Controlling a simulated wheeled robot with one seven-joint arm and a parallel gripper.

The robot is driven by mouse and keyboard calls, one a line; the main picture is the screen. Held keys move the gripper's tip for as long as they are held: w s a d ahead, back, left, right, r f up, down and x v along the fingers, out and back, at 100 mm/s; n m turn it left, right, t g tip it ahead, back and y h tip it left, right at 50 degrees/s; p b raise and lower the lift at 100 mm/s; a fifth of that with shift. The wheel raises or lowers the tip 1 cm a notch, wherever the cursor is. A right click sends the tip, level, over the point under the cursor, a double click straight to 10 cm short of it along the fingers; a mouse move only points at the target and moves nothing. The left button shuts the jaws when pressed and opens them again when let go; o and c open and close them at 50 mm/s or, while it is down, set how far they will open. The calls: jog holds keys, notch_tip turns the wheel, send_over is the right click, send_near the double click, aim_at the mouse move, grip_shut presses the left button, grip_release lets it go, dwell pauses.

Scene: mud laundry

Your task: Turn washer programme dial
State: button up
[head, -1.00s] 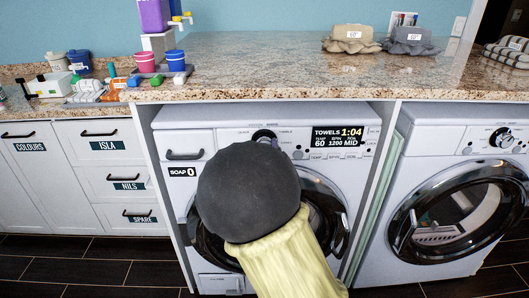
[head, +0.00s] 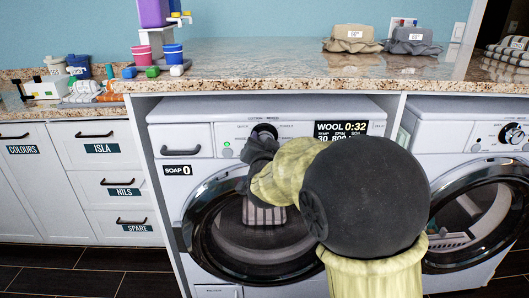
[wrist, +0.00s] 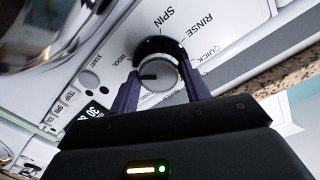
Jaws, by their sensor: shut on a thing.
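The washer programme dial (wrist: 158,78) is a round grey knob with a dark pointer mark, set in a black ring. In the wrist view its mark points left, towards the WOOL label. My gripper (wrist: 158,70) has one finger on each side of the dial and is shut on it. In the head view the dial (head: 264,131) shows at the top of the washer's front, partly hidden by my gripper (head: 262,142).
The washer's glass door (head: 215,220) is below the dial. A second machine (head: 410,118) stands to the right. The granite counter (head: 230,84) overhangs both. A soap drawer (head: 185,140) is left of the dial.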

jog(key=shift+f+m+b, duration=0.1)
jog(key=shift+m+b, duration=0.7)
jog(key=shift+m, duration=0.3)
jog(key=o, duration=1)
jog(key=shift+s, duration=0.1)
jog(key=s+r+p, duration=0.1)
jog(key=s+p, duration=0.1)
jog(key=s, duration=1.5)
jog(key=shift+d, duration=0.3)
